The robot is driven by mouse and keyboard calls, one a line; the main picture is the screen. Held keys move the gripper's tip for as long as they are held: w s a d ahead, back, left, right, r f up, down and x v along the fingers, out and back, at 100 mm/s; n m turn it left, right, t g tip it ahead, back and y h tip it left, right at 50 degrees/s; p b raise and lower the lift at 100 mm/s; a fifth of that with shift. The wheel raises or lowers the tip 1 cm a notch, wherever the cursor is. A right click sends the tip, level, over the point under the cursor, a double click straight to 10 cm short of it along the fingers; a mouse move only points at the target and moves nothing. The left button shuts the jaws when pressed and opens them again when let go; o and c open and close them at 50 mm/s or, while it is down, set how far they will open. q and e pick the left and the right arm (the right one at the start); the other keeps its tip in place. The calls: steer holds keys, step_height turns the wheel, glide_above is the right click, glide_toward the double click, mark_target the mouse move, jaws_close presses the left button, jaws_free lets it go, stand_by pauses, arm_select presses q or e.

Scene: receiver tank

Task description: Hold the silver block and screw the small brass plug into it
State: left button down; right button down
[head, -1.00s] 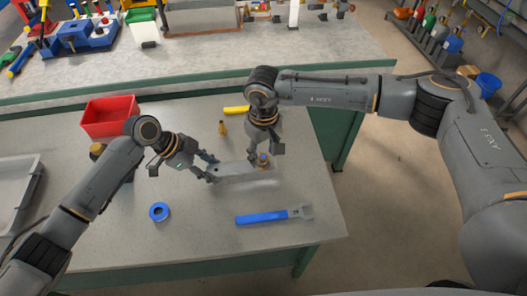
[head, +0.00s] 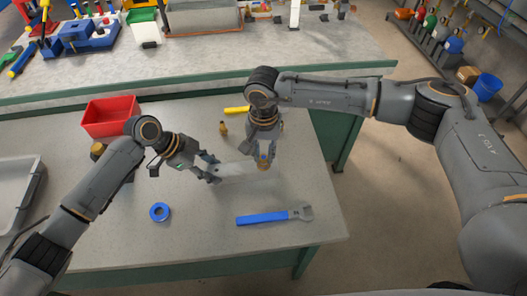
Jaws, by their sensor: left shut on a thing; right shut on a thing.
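The silver block (head: 240,171) lies on the grey table in the head view. My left gripper (head: 212,170) is shut on its left end. A small brass plug with a blue part (head: 263,161) is at the right end of the block. My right gripper (head: 263,150) points down over that end and is shut on the plug. The fingers partly hide the plug, and I cannot tell how deep it sits in the block.
Another brass fitting (head: 223,128) stands behind the block. A yellow item (head: 237,110) lies farther back. A blue-handled wrench (head: 273,216) and a blue ring (head: 159,212) lie in front. A red bin (head: 108,117) is at back left, a grey tray (head: 18,186) at far left.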

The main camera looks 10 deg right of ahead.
steer(key=m, duration=0.5)
steer(key=shift+m, duration=0.4)
steer(key=m, duration=0.5)
steer(key=shift+f+m, duration=0.1)
steer(key=shift+m, duration=0.3)
steer(key=c, duration=1.1)
jaws_free()
steer(key=shift+r, duration=3.55)
arm_select(q)
steer(key=c, duration=0.7)
jaws_free()
steer(key=shift+o, duration=0.2)
